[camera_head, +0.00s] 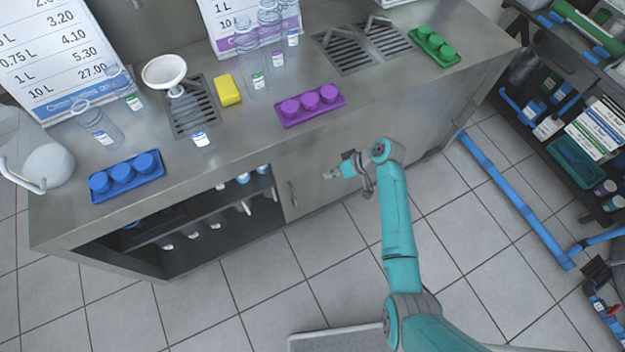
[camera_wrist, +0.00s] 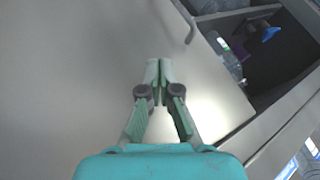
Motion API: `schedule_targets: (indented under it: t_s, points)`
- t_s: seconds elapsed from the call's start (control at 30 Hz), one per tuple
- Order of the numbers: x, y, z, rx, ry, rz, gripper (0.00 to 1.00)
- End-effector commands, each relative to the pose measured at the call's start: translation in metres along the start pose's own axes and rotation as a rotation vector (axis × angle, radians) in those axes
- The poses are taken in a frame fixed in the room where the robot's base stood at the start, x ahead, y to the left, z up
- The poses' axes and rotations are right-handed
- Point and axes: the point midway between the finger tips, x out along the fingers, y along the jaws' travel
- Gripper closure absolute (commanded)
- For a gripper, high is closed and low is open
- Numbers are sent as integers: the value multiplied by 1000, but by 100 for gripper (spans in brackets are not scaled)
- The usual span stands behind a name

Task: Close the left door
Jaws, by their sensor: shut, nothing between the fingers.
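The left cabinet opening (camera_head: 165,235) under the steel counter is uncovered, with its shelf and bottles showing. A grey door panel (camera_head: 310,180) with a vertical handle (camera_head: 292,193) stands at the right side of this opening. In the wrist view the handle (camera_wrist: 188,24) is at the top, and the panel (camera_wrist: 215,85) ends beside the open shelves. My gripper (camera_head: 330,175) is in front of the cabinet front, right of the handle. In the wrist view my gripper (camera_wrist: 158,70) has its fingertips together, empty, apart from the handle. Whether the fingertips touch the panel I cannot tell.
The counter (camera_head: 230,140) holds blue caps (camera_head: 126,178), purple caps (camera_head: 310,103), a yellow sponge (camera_head: 227,90) and glassware. A dark shelf rack (camera_head: 570,80) with a blue floor rail (camera_head: 515,200) stands right. The tiled floor before the opening is clear.

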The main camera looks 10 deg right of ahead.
Motion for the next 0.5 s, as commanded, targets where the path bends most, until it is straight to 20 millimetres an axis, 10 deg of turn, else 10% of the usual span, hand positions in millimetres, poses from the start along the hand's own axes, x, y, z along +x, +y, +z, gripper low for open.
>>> schedule_targets:
  t_s: [0.5]
  points:
    - [67, -1, -1, -2, -6, -6, 100]
